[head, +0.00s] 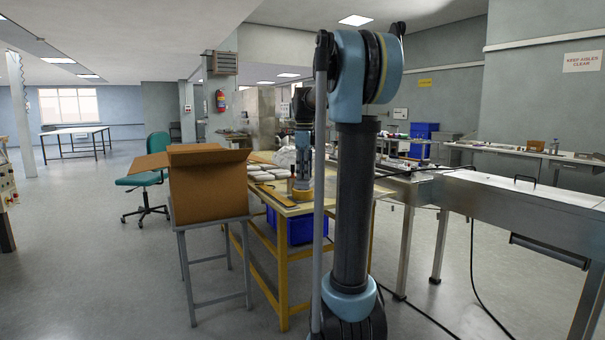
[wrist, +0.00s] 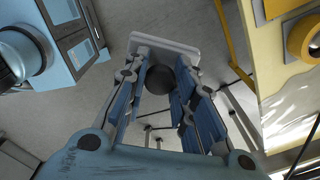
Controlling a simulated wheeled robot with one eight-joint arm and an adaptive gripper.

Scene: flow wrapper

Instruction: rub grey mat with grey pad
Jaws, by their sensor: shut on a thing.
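In the wrist view my gripper (wrist: 162,92) is shut on the grey pad (wrist: 168,46). The pad is a pale flat plate with a dark round knob (wrist: 160,79) between the fingers. Bare floor shows behind the pad, beside the yellow-edged table (wrist: 262,80). In the head view my arm hides part of the table, and I cannot make out the pad or the mat there.
A tape roll (wrist: 304,38) lies on the table at the wrist view's right edge. In the head view an open cardboard box (head: 208,187) on a stand is left of the table. White packs (head: 262,177) lie on the table; a steel machine (head: 520,205) stands at right.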

